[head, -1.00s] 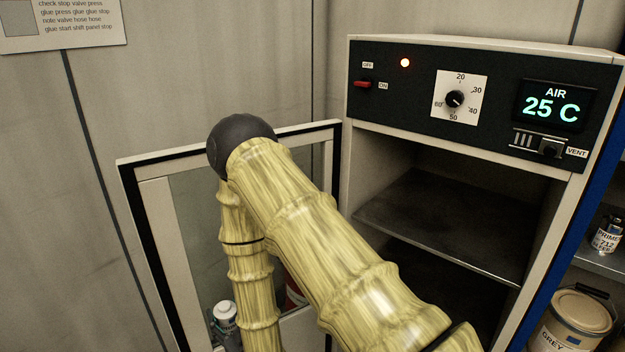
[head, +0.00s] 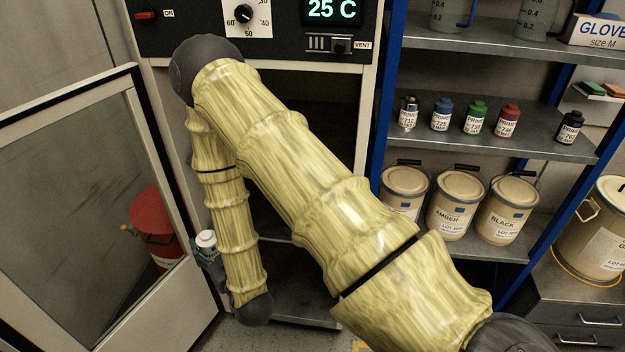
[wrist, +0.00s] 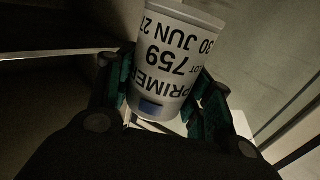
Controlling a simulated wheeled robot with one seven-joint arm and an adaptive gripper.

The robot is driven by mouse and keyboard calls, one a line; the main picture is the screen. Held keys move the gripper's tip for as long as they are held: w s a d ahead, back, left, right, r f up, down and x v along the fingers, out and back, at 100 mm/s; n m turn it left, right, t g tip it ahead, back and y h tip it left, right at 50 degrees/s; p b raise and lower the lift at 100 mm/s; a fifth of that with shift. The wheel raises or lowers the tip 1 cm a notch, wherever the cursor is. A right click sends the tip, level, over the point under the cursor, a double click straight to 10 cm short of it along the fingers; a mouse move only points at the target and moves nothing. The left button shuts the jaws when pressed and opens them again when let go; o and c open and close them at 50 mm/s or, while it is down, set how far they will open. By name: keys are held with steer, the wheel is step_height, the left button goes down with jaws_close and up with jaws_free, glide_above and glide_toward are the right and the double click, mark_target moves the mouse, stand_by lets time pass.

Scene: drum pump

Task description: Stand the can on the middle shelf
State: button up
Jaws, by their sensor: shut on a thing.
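The can, white with a black PRIMER 759 label, is held between the dark green pads of my gripper (wrist: 165,88) in the wrist view. The label reads upside down there. In the head view the can's white top (head: 206,239) shows left of my forearm, in front of the open cabinet. My gripper (head: 212,264) is shut on it, partly hidden by my arm. The can looks about upright there. The dark cabinet interior (head: 333,125) has shelves, largely hidden by my arm. A lower shelf plate (head: 300,303) shows near the bottom.
The cabinet's glazed door (head: 100,210) stands open at left, close to the can. A red container (head: 150,225) stands beyond its glass. The blue-framed rack at right has small bottles on its middle shelf (head: 545,149), with a gap before the black one, and pails (head: 455,205) below.

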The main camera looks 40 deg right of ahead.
steer(key=w+d+f+m+g+h+b, duration=0.1)
steer(key=w+d+f+m+h+b, duration=0.3)
steer(key=d, duration=0.7)
steer(key=w+d+f+m+g+h+b, duration=0.1)
steer(key=w+d+f+h+b, duration=0.35)
steer(key=d, duration=0.55)
steer(key=w+d+f+m+g+h+b, duration=0.1)
steer(key=d+m+g+h+b, duration=0.4)
steer(key=d, duration=0.8)
steer(key=w+d+f+m+g+h+b, duration=0.15)
steer(key=d+b, duration=0.45)
steer(key=d, duration=0.7)
steer(key=shift+g, duration=0.35)
steer(key=shift+w+a+f+p, duration=0.15)
steer(key=shift+w+a+f, duration=0.65)
steer(key=shift+a, duration=1.55)
steer(key=shift+w+a+f+p, duration=0.15)
steer(key=shift+w+a+f, duration=0.65)
steer(key=shift+a, duration=1.55)
steer(key=shift+w+a+f+p, duration=0.15)
steer(key=shift+w+a+f, duration=0.65)
steer(key=shift+a, duration=1.55)
steer(key=shift+f, duration=0.3)
